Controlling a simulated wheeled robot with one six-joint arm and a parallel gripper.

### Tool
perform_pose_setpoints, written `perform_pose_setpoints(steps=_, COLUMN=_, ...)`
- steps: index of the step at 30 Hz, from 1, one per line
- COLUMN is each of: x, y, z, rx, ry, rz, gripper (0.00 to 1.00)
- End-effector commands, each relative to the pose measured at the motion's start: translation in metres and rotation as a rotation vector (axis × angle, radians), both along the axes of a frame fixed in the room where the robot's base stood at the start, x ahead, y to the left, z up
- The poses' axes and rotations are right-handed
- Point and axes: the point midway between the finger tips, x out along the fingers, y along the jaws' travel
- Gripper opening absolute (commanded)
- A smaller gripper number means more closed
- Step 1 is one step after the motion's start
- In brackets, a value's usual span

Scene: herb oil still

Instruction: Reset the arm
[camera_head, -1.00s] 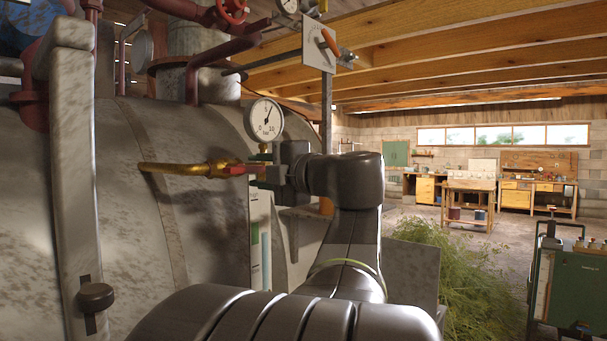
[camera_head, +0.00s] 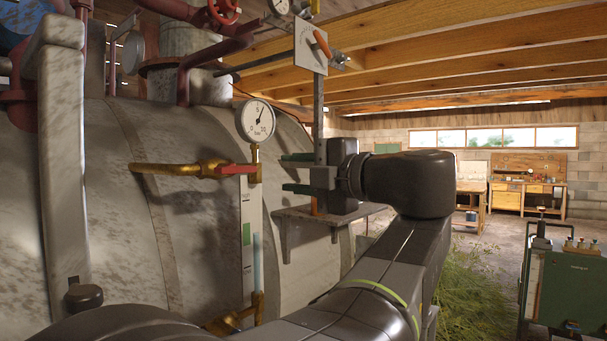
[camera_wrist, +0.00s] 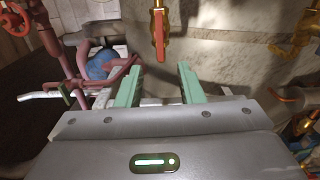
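My gripper (camera_head: 297,173) is to the right of the brass valve, apart from it, in the head view. Its two green fingers are spread with a clear gap and nothing between them; the wrist view also shows my gripper (camera_wrist: 160,87) open and empty. The brass valve (camera_head: 205,170) with its red lever (camera_head: 236,169) sticks out from the still's side under the pressure gauge. In the wrist view the red lever (camera_wrist: 159,38) is ahead of the gap between the fingers. My arm is bent, reaching up from the bottom of the head view.
The large grey still (camera_head: 110,200) fills the left. A pressure gauge (camera_head: 256,120) stands above the valve, with a sight glass below. A small shelf (camera_head: 330,217) is behind my gripper. Cut herbs (camera_head: 470,295) and a green cabinet (camera_head: 567,290) are at right. Workbenches are far back.

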Motion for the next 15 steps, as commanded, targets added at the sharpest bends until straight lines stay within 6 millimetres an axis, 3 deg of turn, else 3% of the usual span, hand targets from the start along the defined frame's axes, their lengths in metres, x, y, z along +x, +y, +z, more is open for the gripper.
perform_pose_setpoints(steps=9, x=0.001, y=0.001, z=0.000, rx=0.000, ry=0.000, rz=0.000, gripper=0.34)
perform_pose_setpoints(steps=15, x=0.010, y=0.013, z=0.000, rx=0.001, ry=0.001, rz=0.003, gripper=0.34)
